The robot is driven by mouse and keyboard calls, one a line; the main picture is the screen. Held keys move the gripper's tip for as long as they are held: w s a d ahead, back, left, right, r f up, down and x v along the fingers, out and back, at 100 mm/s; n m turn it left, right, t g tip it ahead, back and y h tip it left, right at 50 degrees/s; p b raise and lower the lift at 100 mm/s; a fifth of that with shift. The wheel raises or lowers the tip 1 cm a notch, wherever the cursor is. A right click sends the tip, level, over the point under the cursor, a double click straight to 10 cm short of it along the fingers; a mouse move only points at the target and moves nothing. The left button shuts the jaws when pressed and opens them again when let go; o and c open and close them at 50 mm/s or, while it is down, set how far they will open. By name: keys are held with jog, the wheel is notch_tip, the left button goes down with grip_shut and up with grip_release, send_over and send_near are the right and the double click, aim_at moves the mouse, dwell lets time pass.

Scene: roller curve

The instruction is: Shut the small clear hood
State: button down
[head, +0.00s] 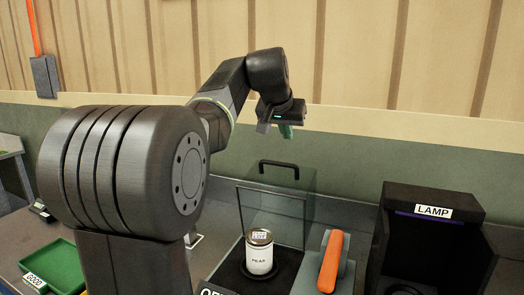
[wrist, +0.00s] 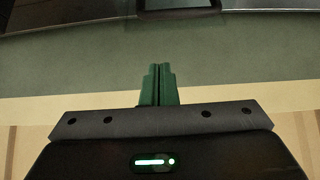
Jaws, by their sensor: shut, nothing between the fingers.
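An orange lever (head: 331,262) stands just right of the base. Further right is a black box labelled LAMP (head: 432,235). A green tray (head: 55,268) lies at the lower left. The slatted wall (head: 350,50) rises behind the bench.

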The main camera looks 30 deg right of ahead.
send_over(290, 177)
jog(key=w+d, duration=0.2)
jog(key=d, duration=0.1)
jog(key=f, duration=0.7)
jog(key=shift+a, duration=0.2)
jog(key=s+a, duration=0.2)
jog(key=shift+a+f, duration=0.3)
jog(key=shift+s+a+f, duration=0.1)
jog(key=shift+a+f, duration=0.1)
jog(key=shift+f, duration=0.1)
jog(key=shift+s+a, duration=0.1)
